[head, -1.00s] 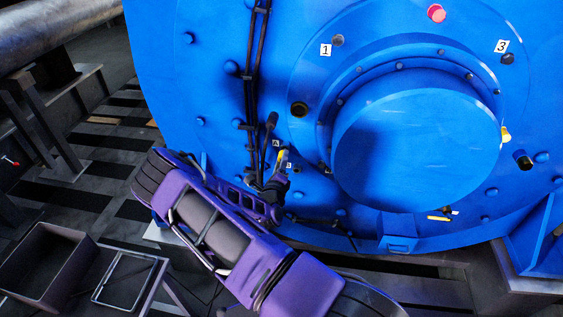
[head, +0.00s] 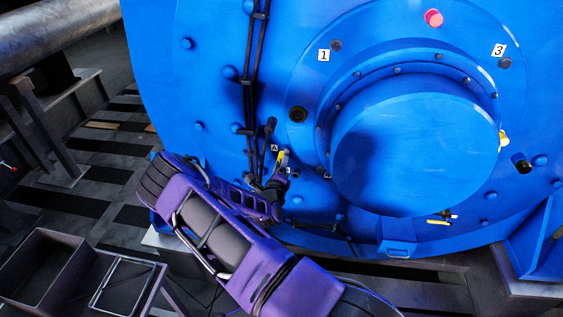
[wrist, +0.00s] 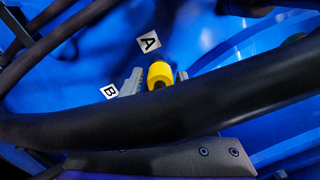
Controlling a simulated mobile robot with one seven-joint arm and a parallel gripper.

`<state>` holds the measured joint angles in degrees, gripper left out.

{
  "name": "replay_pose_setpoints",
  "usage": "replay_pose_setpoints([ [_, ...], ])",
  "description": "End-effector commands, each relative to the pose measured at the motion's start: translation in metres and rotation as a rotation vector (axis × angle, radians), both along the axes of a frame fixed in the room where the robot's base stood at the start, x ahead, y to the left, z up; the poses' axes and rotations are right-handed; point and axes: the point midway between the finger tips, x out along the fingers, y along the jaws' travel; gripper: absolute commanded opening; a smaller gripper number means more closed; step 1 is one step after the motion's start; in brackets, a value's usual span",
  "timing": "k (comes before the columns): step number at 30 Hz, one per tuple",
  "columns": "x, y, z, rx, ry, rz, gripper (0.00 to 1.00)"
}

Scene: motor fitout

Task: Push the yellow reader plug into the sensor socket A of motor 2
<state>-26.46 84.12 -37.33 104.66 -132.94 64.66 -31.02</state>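The yellow reader plug (wrist: 160,74) sits between the grey fingertips of my gripper (wrist: 158,79) in the wrist view, and they appear closed on its sides. In the head view the yellow plug (head: 281,156) shows small at my gripper (head: 283,163), against the blue face of motor 2 (head: 225,110). The white label A (wrist: 149,41) is just above the plug, and label B (wrist: 110,91) is to its left. Label A also shows in the head view (head: 274,148). I cannot see the socket A opening or tell whether the plug touches it.
Black cables (head: 252,75) run down the motor face left of my gripper. A thick black tube (wrist: 190,115) crosses the wrist view in front. A black connector (head: 270,126) stands above label A. An open metal bin (head: 40,268) is at lower left.

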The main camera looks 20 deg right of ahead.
Motion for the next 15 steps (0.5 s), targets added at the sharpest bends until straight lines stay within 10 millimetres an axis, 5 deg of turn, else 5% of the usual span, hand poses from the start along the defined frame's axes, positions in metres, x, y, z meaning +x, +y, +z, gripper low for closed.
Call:
replay_pose_setpoints([
  [3,-0.0001,0.0002,0.0001,0.000,0.000,0.000,0.73],
  [15,-0.0081,0.0062,0.0001,0.001,0.000,0.000,0.73],
])
